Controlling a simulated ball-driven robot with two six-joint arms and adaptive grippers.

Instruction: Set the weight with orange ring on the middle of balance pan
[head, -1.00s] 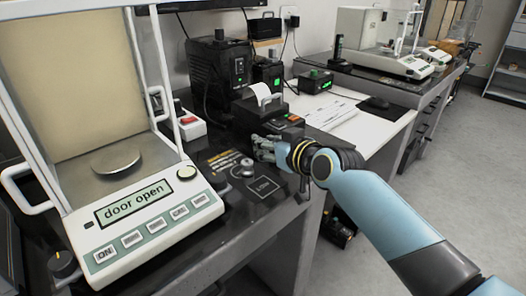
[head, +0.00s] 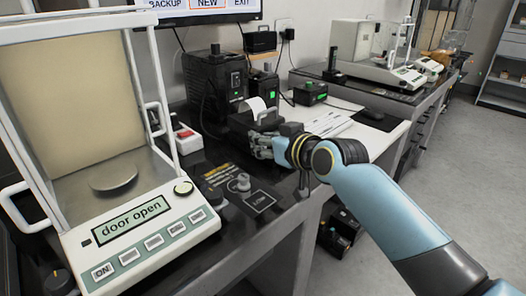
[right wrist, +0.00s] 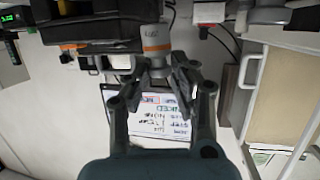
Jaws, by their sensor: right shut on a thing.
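The weight with the orange ring (right wrist: 156,42) is a silver cylinder seen in the right wrist view. My right gripper (right wrist: 158,70) is shut on it. In the head view my right gripper (head: 266,146) hovers in front of the small printer; its fingers hide the weight there. The balance pan (head: 113,174) is a bare round metal disc inside the balance (head: 150,240) at left. The display reads "door open". The gripper is well to the right of the pan. My left gripper is not in view.
A small grey metal piece (head: 243,183) stands on the black mat between balance and gripper. A box with a red switch (head: 187,139) is behind. The balance's upright frame (head: 160,80) borders its right side. A printer (head: 257,115) and papers (head: 330,122) lie beyond the gripper.

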